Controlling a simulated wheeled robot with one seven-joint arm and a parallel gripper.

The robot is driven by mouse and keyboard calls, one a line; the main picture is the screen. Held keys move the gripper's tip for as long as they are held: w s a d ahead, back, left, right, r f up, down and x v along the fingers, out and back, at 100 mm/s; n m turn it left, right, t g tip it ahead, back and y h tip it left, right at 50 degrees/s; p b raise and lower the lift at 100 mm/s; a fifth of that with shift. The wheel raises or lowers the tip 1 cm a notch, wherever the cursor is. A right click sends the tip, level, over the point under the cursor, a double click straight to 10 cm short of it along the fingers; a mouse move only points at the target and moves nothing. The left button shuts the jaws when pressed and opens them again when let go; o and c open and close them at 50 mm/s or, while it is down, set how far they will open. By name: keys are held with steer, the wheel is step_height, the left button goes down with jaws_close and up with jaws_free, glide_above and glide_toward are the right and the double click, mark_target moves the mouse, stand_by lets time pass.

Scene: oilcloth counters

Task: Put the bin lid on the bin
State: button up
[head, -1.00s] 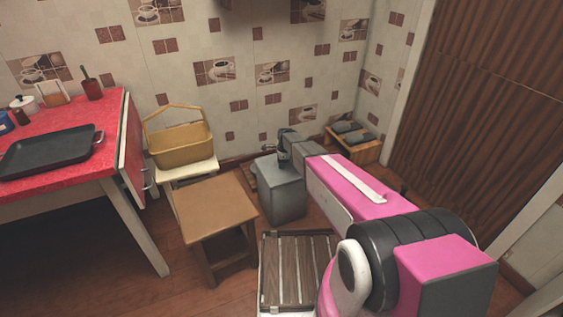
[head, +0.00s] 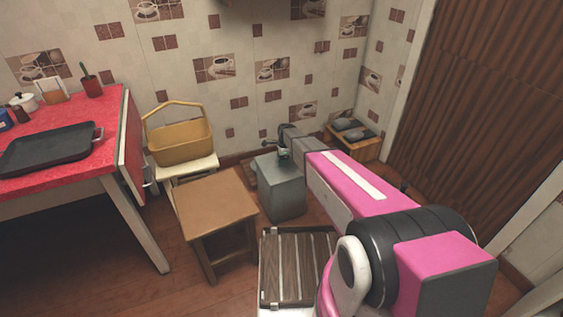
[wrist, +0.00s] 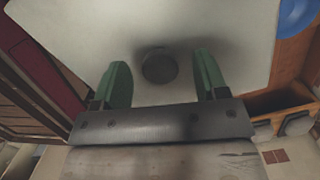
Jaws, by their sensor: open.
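My gripper (head: 284,154) is over the bin's top. In the wrist view its two green fingers (wrist: 161,76) are open, one on each side of the knob, with gaps between. Their height relative to the knob is unclear.
A brown stool (head: 216,204) and a white stool with a yellow basket (head: 181,146) stand to the left. A slatted wooden piece (head: 296,268) is in front. A wooden crate (head: 365,151) with grey things is at the back right. The red table (head: 60,171) is far left.

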step_height(320, 180, up, 9)
steer(key=d, duration=0.1)
steer(key=s+d+r+n, duration=0.3)
steer(key=s+d+n, duration=0.2)
steer(key=s, duration=0.5)
steer(key=s+d+r+n+h, duration=0.1)
steer(key=s+d+r+n, duration=0.2)
steer(key=s, duration=0.8)
steer(key=s+d+r+n, duration=0.3)
steer(key=s+d+n, duration=0.4)
steer(key=s, duration=0.3)
steer(key=shift+s+r+n, duration=0.3)
steer(key=shift+s+n, duration=0.05)
steer(key=shift+n, duration=0.45)
